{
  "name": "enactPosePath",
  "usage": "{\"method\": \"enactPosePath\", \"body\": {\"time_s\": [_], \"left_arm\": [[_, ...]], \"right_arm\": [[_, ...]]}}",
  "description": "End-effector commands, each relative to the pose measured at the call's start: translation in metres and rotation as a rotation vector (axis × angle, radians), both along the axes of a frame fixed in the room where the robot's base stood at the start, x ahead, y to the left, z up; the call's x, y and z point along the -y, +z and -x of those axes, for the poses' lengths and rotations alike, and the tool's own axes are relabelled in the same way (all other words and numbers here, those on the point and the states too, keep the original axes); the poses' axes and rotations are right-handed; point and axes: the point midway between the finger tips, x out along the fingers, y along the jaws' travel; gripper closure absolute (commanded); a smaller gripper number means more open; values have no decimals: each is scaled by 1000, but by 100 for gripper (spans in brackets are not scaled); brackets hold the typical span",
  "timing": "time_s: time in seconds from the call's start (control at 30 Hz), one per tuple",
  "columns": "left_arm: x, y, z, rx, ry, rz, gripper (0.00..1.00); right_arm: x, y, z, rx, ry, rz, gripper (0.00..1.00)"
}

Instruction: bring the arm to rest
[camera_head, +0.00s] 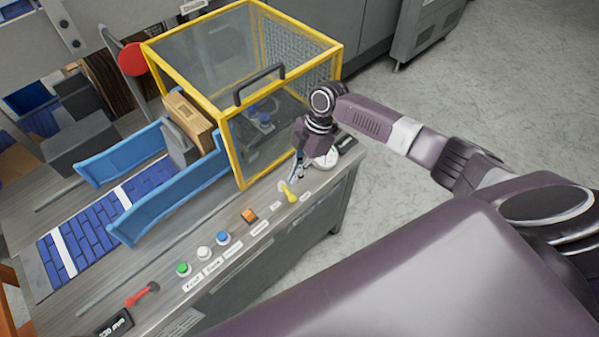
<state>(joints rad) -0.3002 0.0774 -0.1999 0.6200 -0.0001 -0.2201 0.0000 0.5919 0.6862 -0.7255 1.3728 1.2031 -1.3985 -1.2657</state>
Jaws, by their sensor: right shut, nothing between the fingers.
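My right arm reaches in from the right over the front edge of the machine. My right gripper (296,174) is shut and empty, pointing down close to the yellow knob handle (288,192) on the control panel. I cannot tell whether the fingertips touch that handle. A round white and dark part (327,158) sits just right of the gripper, partly hidden by it. My left gripper is not in view.
A yellow-framed clear guard (236,110) with a dark handle stands behind my gripper. Left of it are a cardboard box (190,120), blue rails (168,203) and a blue conveyor (88,238). Buttons (204,253) and a red lever (142,295) line the panel. Open floor lies right.

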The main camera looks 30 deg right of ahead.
Motion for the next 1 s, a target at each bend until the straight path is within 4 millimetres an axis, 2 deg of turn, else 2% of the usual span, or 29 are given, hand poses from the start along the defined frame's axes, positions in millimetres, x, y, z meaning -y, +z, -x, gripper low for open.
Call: {"method": "enactPosePath", "body": {"time_s": [0.03,0.1,0.73,0.87,1.0], "left_arm": [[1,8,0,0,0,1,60],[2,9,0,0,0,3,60],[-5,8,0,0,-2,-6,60],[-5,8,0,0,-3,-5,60],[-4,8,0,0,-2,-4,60]], "right_arm": [[-2,7,1,-1,0,-1,100],[-3,9,1,-1,-1,0,100],[-7,6,4,-5,-1,-1,100],[-33,-7,27,-23,-19,1,100],[-80,-24,72,-41,-112,2,100]]}}
